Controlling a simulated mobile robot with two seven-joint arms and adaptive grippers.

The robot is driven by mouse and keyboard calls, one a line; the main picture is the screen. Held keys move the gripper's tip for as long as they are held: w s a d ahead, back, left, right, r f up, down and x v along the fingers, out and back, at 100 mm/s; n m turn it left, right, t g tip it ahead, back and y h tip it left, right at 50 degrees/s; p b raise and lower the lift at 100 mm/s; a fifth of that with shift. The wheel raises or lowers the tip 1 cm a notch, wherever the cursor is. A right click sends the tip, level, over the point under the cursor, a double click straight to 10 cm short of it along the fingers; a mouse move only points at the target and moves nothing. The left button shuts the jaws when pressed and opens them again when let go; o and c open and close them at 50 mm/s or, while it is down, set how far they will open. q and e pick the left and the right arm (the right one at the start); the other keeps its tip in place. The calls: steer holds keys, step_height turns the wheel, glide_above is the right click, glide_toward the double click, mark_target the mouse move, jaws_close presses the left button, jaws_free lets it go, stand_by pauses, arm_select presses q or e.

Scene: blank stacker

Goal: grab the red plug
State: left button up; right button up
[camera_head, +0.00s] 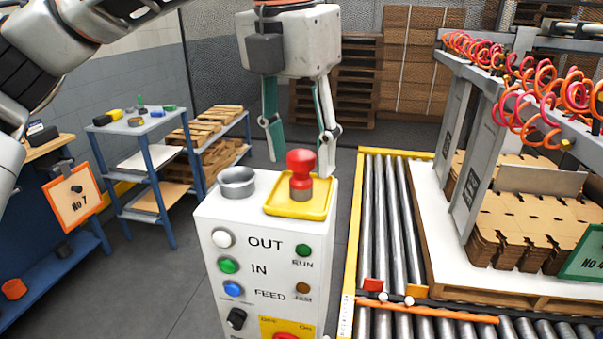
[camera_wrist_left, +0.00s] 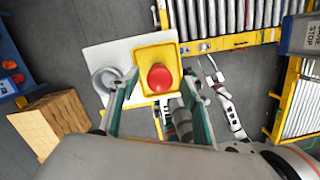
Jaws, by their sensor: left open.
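The red plug (camera_head: 301,168) stands upright in a yellow square tray (camera_head: 273,207) on top of a white control box (camera_head: 232,211). It has a round red head and a grey-brown lower part. My left gripper (camera_head: 303,150) is open above it, fingers pointing down, one on each side of the plug in the picture. In the left wrist view the red plug (camera_wrist_left: 160,77) shows from above, near the far ends of the open fingers. I cannot tell whether either finger touches it.
A grey metal cup (camera_head: 237,181) stands left of the tray on the same box. Buttons cover the box front. A roller conveyor (camera_head: 385,220) and stacked cardboard blanks (camera_head: 500,240) are at the right. A blue shelf cart (camera_head: 150,125) stands at the left.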

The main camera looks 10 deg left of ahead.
arm_select(q)
steer(key=shift+w+f, duration=0.15)
steer(key=shift+f, duration=0.7)
arm_select(e)
steer(key=shift+w+r, duration=0.35)
steer(key=shift+r, duration=0.05)
arm_select(q)
steer(key=c, duration=1.2)
steer(key=shift+c, duration=0.2)
arm_select(e)
steer(key=shift+f, duration=0.15)
steer(key=shift+s+f, duration=0.1)
